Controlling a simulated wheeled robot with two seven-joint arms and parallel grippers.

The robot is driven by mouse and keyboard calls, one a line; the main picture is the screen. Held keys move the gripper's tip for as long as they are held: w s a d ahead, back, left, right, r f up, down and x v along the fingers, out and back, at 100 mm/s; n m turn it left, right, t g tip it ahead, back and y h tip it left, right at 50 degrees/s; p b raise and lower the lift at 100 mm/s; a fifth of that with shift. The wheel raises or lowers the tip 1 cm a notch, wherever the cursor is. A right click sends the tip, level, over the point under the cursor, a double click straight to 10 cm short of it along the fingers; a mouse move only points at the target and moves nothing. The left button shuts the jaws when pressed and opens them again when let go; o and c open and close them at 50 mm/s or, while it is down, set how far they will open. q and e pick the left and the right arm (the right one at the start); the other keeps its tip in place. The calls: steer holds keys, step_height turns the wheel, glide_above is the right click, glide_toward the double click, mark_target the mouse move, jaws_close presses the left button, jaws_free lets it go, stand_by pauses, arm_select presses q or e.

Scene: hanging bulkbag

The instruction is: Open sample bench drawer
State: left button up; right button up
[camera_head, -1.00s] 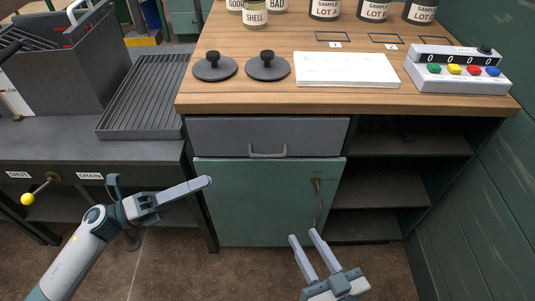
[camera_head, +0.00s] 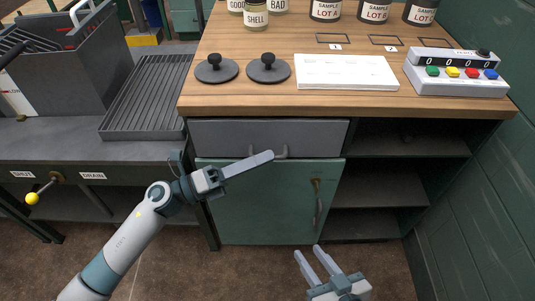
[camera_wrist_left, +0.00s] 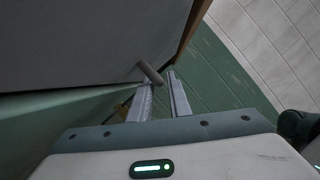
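The sample bench drawer (camera_head: 230,136) has a grey front and sits shut under the wooden top. Its curved handle (camera_head: 283,153) is partly hidden behind the left fingertips. My left gripper (camera_head: 270,156) is at the handle, its fingers overlapping in the head view. In the left wrist view the left gripper (camera_wrist_left: 162,84) is open, with a gap between its fingers, and the handle (camera_wrist_left: 150,72) shows at the tips. I cannot tell whether they touch. My right gripper (camera_head: 308,252) is open and empty, low in front of the green cabinet door (camera_head: 265,195).
On the bench top (camera_head: 240,103) are two black-knobbed discs, a white sheet, a button box (camera_head: 455,75) and jars. A grey sink bench (camera_head: 90,150) stands left.

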arm_select(q)
steer(key=shift+x, duration=0.9)
arm_select(e)
steer(key=shift+s+d+f, duration=0.15)
steer(key=shift+s+f, duration=0.05)
steer(key=shift+f, duration=0.1)
arm_select(q)
jaws_close()
steer(key=shift+s, duration=0.15)
arm_select(e)
steer(key=shift+s, duration=0.1)
